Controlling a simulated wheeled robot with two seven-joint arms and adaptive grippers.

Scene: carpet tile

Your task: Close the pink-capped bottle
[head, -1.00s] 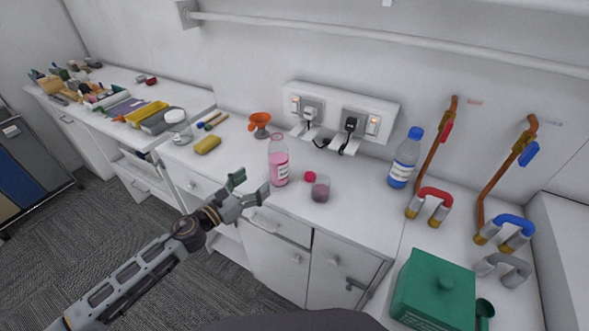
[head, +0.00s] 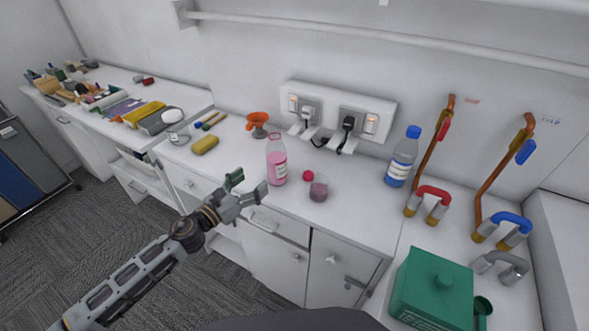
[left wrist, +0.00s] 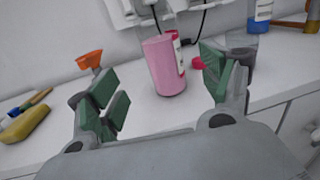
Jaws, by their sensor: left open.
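A clear bottle with pink liquid and a white label (head: 277,165) stands upright and uncapped on the white counter. A small pink-red cap (head: 308,175) lies on the counter just right of it. My left gripper (head: 248,188) is open and empty at the counter's front edge, left of and in front of the bottle. In the left wrist view the pink bottle (left wrist: 165,68) appears beyond and between the open green-padded fingers (left wrist: 160,95), apart from them. The cap (left wrist: 198,63) is partly behind the right finger there. My right gripper is not in view.
A small glass of dark liquid (head: 319,188) stands right of the cap. An orange funnel (head: 257,122) and yellow sponge (head: 205,145) are left of the bottle. A blue-capped bottle (head: 403,158) and green box (head: 433,287) stand farther right. Sockets (head: 338,115) are on the wall behind.

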